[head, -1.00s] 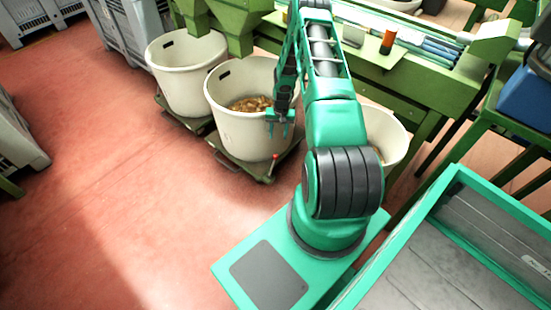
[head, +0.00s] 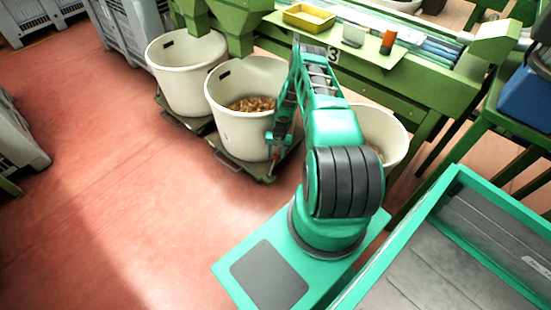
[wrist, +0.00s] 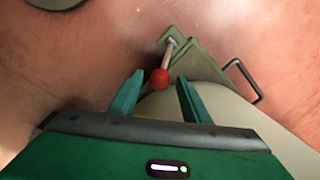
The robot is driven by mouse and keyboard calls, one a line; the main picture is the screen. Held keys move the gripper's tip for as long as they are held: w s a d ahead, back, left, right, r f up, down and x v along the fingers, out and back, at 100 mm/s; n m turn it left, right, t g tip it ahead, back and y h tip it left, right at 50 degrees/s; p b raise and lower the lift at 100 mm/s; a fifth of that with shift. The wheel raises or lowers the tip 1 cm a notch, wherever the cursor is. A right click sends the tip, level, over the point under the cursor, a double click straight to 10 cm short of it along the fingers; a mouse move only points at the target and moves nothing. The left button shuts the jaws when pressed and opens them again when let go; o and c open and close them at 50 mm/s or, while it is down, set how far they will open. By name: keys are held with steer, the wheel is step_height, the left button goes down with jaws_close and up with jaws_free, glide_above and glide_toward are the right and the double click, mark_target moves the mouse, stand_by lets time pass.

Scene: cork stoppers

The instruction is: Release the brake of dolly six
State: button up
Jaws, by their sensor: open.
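The brake lever (wrist: 169,52) has a pale shaft and a red ball knob (wrist: 159,78). It rises from a green corner of the dolly (wrist: 192,56), which also shows under the middle cream tub (head: 262,172) in the head view. My gripper (head: 276,149) is down at the tub's front right side, close to the lever. In the wrist view my gripper (wrist: 158,82) is open, with the knob between the two teal fingertips. I cannot tell whether either finger touches it. No number is legible on the dolly.
The middle tub (head: 228,122) holds cork stoppers. Another cream tub (head: 182,85) stands to its left, and a third (head: 385,130) is partly behind my arm. A green bench (head: 420,85) with a "3" sign runs behind. Red floor (head: 110,190) is clear at the left front.

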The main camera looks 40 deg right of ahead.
mark_target(273, 165)
steer(key=shift+w+f, duration=0.1)
steer(key=shift+f, duration=1.1)
jaws_close()
